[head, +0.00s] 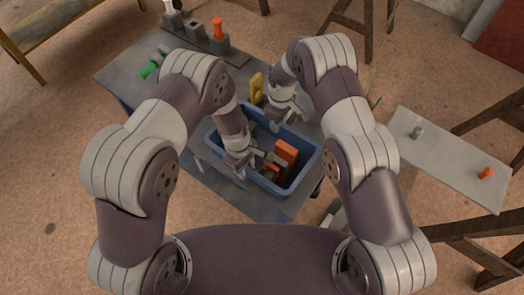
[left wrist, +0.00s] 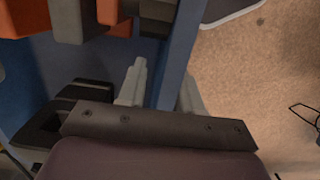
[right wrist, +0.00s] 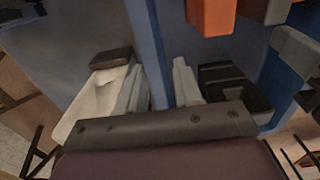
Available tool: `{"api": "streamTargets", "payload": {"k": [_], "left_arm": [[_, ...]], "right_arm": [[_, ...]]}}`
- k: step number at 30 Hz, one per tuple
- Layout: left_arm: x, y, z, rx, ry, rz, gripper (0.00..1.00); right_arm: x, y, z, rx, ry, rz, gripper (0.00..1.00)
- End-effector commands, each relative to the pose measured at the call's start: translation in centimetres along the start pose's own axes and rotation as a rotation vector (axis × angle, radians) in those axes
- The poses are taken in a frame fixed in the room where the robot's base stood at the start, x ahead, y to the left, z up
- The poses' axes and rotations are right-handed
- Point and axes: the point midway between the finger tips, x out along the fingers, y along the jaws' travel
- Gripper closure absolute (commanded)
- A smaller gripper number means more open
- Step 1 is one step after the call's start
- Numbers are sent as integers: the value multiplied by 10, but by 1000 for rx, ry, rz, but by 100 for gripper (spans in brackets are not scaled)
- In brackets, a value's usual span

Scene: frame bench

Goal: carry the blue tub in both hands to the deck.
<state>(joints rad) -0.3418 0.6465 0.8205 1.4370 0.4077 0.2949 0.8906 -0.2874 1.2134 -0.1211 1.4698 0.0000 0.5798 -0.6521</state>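The blue tub (head: 302,181) is at the near right end of the grey bench in the head view. It holds an orange block (head: 286,153) and dark and grey pieces. My left gripper (head: 238,168) is at the tub's near left wall; in the left wrist view its fingers (left wrist: 163,85) sit closely on either side of the blue wall. My right gripper (head: 280,117) is at the far wall; in the right wrist view its fingers (right wrist: 162,85) close on that wall. I cannot tell whether the tub touches the bench. A grey board (head: 450,165) at the right may be the deck.
The grey bench (head: 130,78) carries a green piece (head: 148,70), a yellow piece (head: 257,86) and an orange piece on a grey block (head: 218,30). A grey cylinder (head: 417,132) and an orange piece (head: 486,173) stand on the board. Trestle legs stand around it.

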Motion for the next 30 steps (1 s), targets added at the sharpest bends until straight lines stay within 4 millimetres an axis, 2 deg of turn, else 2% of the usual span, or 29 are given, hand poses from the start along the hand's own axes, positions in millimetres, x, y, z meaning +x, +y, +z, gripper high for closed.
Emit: {"api": "streamTargets", "payload": {"k": [5,8,9,30], "left_arm": [[0,0,0,0,0,0,66],[0,0,0,0,0,0,95],[0,0,0,0,0,0,100],[0,0,0,-1,0,0,100]], "right_arm": [[0,0,0,0,0,0,66],[0,0,0,0,0,0,95],[0,0,0,0,0,0,100],[0,0,0,0,1,1,100]]}}
